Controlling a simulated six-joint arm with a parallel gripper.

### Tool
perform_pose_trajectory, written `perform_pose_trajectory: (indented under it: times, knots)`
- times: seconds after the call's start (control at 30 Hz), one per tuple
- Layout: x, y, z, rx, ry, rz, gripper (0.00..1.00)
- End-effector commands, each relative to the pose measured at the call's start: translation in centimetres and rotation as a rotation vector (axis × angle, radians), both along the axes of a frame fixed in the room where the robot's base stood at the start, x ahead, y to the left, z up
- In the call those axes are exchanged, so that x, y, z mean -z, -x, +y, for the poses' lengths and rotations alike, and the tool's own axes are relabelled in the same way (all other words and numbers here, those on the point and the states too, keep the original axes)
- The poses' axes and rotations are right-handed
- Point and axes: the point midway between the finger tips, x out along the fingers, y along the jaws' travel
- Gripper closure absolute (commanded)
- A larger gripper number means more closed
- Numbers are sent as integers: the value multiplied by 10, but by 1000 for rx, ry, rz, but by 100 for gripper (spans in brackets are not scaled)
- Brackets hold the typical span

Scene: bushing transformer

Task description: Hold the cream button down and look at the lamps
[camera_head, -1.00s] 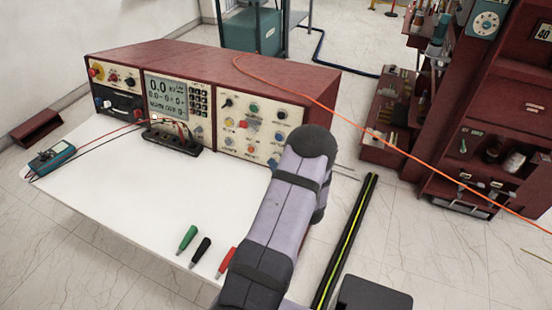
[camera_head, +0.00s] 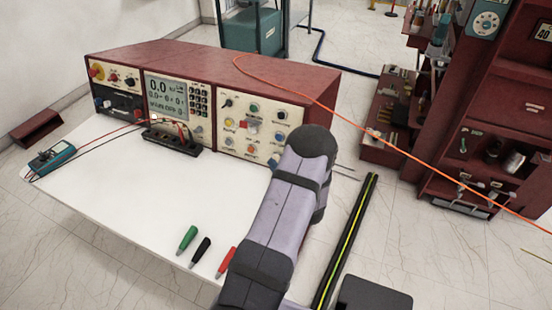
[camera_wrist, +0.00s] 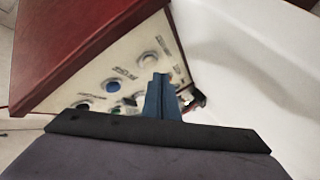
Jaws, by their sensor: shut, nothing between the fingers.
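The right-hand cream panel (camera_head: 262,118) of the red console carries knobs, lamps and buttons in several colours. In the wrist view, a round cream button (camera_wrist: 148,58) sits on the panel just beyond my fingertips. My gripper (camera_wrist: 161,78) is shut and empty, its blue fingers pointing at the panel below that button; I cannot tell whether they touch anything. A blue round control (camera_wrist: 112,87) is to their left. In the head view my arm hides the gripper and the panel's lower right. The lamps are small there, and I cannot tell which are lit.
A white tabletop (camera_head: 120,195) spreads before the console, mostly clear. Green (camera_head: 187,239), black (camera_head: 200,250) and red (camera_head: 226,262) plugs lie near its front edge. A blue multimeter (camera_head: 51,158) sits at left. An orange cable (camera_head: 370,131) runs from the console to the right.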

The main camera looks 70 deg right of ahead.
Motion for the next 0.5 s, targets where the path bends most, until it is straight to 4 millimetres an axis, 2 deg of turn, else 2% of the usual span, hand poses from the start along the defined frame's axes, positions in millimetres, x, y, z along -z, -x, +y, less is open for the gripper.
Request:
perform_pose_trajectory:
  times: [0.5]
  knots:
    - [3, 0, -7, 0, 1, 1, 100]
